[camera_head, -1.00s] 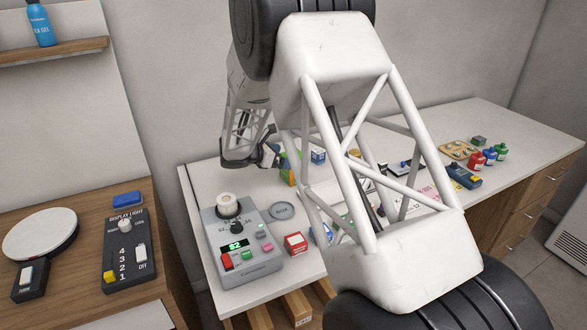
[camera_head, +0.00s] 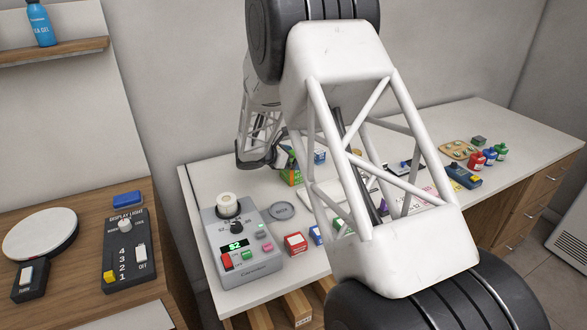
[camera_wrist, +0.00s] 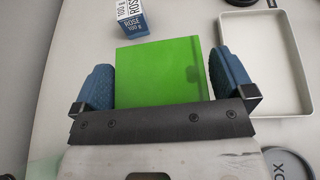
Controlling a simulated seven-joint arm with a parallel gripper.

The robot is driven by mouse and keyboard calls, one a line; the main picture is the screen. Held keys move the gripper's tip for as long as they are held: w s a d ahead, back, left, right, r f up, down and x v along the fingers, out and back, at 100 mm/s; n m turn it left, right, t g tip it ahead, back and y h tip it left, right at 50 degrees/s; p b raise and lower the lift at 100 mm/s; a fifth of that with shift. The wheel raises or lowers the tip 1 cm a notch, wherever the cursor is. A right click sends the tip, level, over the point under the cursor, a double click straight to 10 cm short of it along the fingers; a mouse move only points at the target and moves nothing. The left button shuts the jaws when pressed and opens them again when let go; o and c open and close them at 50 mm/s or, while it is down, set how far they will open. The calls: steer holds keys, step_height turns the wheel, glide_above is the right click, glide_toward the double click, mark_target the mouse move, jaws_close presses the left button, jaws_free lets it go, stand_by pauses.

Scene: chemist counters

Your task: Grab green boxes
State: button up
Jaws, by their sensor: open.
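A bright green box (camera_wrist: 160,75) lies between the two blue finger pads of my gripper (camera_wrist: 162,82) in the wrist view. The pads stand at its left and right sides, with a narrow gap at least on the right. My gripper is open. In the head view a green and orange box (camera_head: 290,172) stands on the white counter, right beside my gripper (camera_head: 266,160). Another small green box (camera_head: 340,225) shows on the counter, partly hidden behind my arm.
A shallow white tray (camera_wrist: 306,60) lies to the right. A grey control device (camera_head: 238,250), a round grey lid (camera_head: 282,211) and a red box (camera_head: 295,243) sit nearer the front. My arm hides much of the counter's middle.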

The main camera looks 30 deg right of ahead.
stand_by(0.3)
steer(key=c, duration=0.8)
steer(key=shift+r, duration=0.15)
steer(key=shift+r, duration=1.45)
steer(key=shift+s+r, duration=0.2)
steer(key=shift+r, duration=0.05)
steer(key=s+a, duration=0.1)
steer(key=s, duration=0.4)
steer(key=s+a+r, duration=0.1)
steer(key=s+a, duration=0.1)
steer(key=s, duration=0.3)
steer(key=s+a, duration=0.1)
steer(key=s, duration=0.4)
steer(key=shift+a+r, duration=0.15)
steer(key=shift+a, duration=0.15)
